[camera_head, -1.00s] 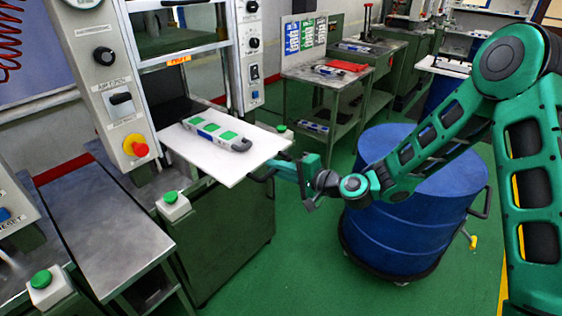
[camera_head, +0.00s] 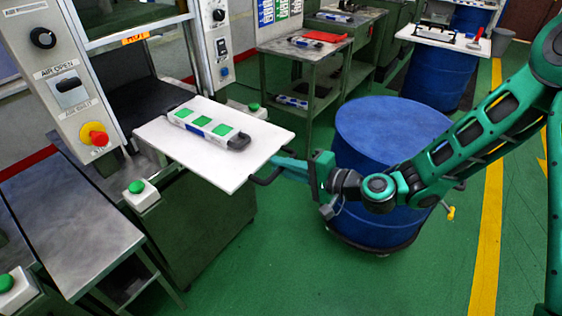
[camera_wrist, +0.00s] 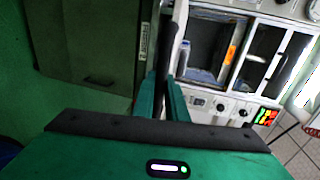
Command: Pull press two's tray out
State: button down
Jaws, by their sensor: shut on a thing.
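The press tray (camera_head: 225,172) is a white flat plate, and it sticks out of the front of the press (camera_head: 120,75). A mould (camera_head: 207,127) with green squares and dark ends lies on top of it. My gripper (camera_head: 285,168) is at the tray's front right edge, shut on the dark tray handle (camera_head: 264,181). In the wrist view my gripper's two green fingers (camera_wrist: 163,98) close on the dark handle bar (camera_wrist: 170,55). The exact contact at the fingertips is small and partly hidden.
A blue drum (camera_head: 385,170) on a wheeled base stands just behind and beside my arm. Green push buttons (camera_head: 141,194) sit in front of the press. A metal side table (camera_head: 60,222) stands at left. A green workbench (camera_head: 303,60) is behind. The green floor in front is open.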

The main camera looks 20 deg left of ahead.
jog(key=shift+w+d+f, duration=0.1)
jog(key=c, duration=1.8)
grip_release()
jog(key=shift+o, duration=0.2)
jog(key=v, duration=1)
jog(key=shift+d, duration=0.4)
